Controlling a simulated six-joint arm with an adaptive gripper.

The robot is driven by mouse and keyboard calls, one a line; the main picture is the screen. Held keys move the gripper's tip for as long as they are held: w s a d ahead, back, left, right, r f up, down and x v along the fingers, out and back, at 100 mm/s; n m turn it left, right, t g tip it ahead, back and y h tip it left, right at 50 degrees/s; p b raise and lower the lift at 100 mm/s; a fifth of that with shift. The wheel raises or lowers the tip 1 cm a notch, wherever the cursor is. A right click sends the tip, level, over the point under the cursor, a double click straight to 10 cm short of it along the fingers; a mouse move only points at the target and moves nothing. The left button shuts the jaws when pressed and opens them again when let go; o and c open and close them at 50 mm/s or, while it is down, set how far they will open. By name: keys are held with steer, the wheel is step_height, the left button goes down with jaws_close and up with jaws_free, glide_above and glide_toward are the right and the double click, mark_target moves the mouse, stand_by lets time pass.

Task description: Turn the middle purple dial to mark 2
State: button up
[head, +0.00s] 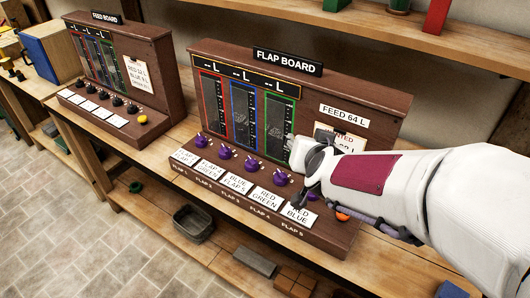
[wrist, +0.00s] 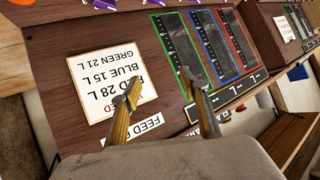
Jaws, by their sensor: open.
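The flap board (head: 300,93) is a brown wooden console with a row of purple dials along its lower ledge. The middle purple dial (head: 252,164) sits above the card reading "BLUE FLAP 5"; its pointer setting is too small to read. My gripper (wrist: 158,92) is open and empty, with its two fingers over the board's upright face near the white notice. In the head view my arm reaches in from the right, ending right of the green-framed gauge, above and right of the middle dial. It partly hides the rightmost dial. Some purple dials show at the wrist view's top edge.
The feed board (head: 115,50) with black knobs and a yellow button stands at left on the same bench. A notice card (wrist: 105,85) is fixed to the flap board. A shelf (head: 370,25) runs above. A grey bin (head: 193,222) sits below the bench.

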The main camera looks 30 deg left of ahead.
steer(key=s+a+f+t, duration=0.1)
steer(key=a+f, duration=0.5)
steer(key=a, duration=0.3)
steer(key=t+h, duration=0.1)
steer(key=t, duration=0.1)
glide_toward(251, 165)
steer(key=shift+w+a+r+n, duration=0.1)
steer(key=shift+w+a+n, duration=0.05)
steer(key=shift+w, duration=0.35)
steer(key=shift+w+a+r+n, duration=0.15)
steer(key=shift+w+a, duration=0.05)
steer(key=shift+w, duration=0.25)
steer(key=shift+s+a+f+h, duration=0.15)
steer(key=shift+s+f+h, duration=0.05)
steer(key=shift+f+h, duration=0.1)
steer(key=shift+x, duration=3.9)
steer(key=shift+f, duration=0.1)
steer(key=c, duration=1.1)
